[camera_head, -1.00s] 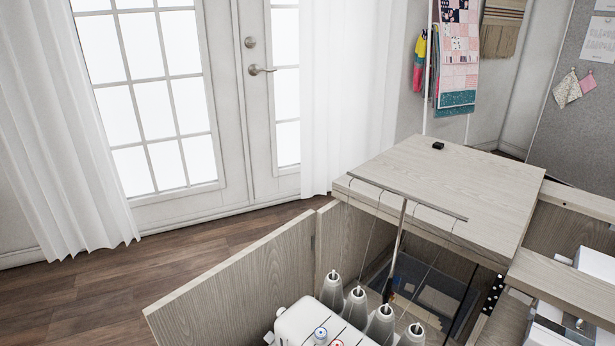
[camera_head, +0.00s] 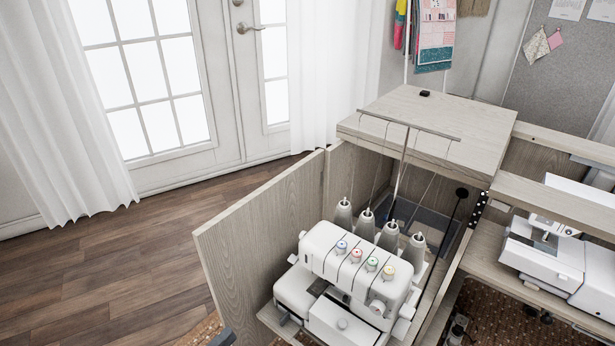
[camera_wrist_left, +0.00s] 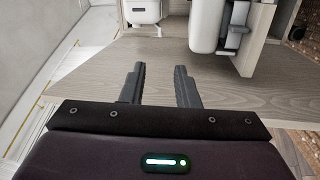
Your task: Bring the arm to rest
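My left gripper (camera_wrist_left: 160,78) is open in the left wrist view, its two dark fingers apart with nothing between them. A wooden panel of the cabinet lies beyond and below the fingertips there; I cannot tell the distance. In the head view only a small dark piece of the left gripper (camera_head: 223,338) shows at the bottom edge, left of the cabinet and in front of the open wooden door (camera_head: 250,225). My right gripper is in neither view.
A white serger (camera_head: 345,270) with several thread cones stands in the open cabinet (camera_head: 420,125). A white sewing machine (camera_head: 560,250) sits to the right. The wooden floor (camera_head: 110,275) on the left is clear. A glazed door and white curtains stand behind.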

